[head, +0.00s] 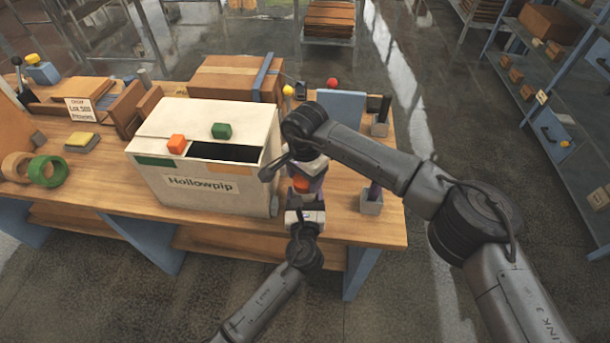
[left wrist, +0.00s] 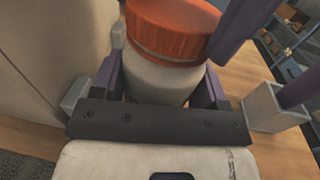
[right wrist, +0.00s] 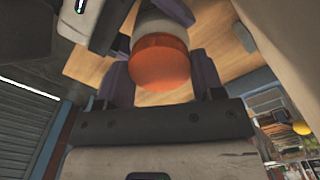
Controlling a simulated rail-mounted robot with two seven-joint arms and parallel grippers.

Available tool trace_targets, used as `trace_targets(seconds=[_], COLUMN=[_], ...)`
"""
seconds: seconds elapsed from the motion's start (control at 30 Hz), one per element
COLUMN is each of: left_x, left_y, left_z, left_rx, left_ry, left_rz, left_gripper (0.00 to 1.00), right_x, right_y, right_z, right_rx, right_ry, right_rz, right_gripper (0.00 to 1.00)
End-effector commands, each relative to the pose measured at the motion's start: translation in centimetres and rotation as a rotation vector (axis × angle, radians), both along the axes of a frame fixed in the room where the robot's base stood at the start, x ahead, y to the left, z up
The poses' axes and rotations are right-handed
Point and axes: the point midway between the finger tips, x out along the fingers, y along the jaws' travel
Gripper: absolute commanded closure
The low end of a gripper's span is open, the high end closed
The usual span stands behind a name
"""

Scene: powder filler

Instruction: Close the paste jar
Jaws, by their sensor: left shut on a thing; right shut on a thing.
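The paste jar (left wrist: 155,82) is upright, with a white body and an orange lid (left wrist: 172,28) sitting on top of it. My left gripper (head: 304,206) is shut around the jar's body, low at the table's front right. My right gripper (head: 308,174) comes from above and is shut on the orange lid, which shows between its purple fingers in the right wrist view (right wrist: 158,62). In the head view a little orange (head: 301,184) shows between the two grippers; they hide most of the jar. I cannot tell how tightly the lid is seated.
A grey holder (head: 371,205) with a purple post stands just right. The wooden table's (head: 340,232) front edge is near.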

Motion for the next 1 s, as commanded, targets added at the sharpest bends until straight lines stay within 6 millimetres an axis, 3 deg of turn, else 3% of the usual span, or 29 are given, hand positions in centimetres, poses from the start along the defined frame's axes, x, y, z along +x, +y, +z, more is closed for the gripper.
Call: trace_targets(seconds=[0.37,0.4,0.63,1.0], left_x=[-0.01,-0.01,-0.01,-0.01], left_y=[-0.02,-0.02,-0.02,-0.01], left_z=[-0.04,-0.04,-0.04,-0.04], left_rx=[0.000,0.000,0.000,0.000], left_ry=[0.001,0.001,0.001,0.001], left_rz=[0.000,0.000,0.000,0.000], left_gripper=[0.99,0.99,0.99,0.99], right_x=[-0.01,0.00,0.00,0.02], right_y=[0.02,0.01,0.01,0.01], right_z=[0.01,0.01,0.01,0.42], right_rx=[0.000,0.000,0.000,0.000], right_ry=[0.000,0.000,0.000,-0.001], right_rz=[-0.075,-0.075,-0.074,-0.073], right_gripper=[0.67,0.36,0.15,0.13])
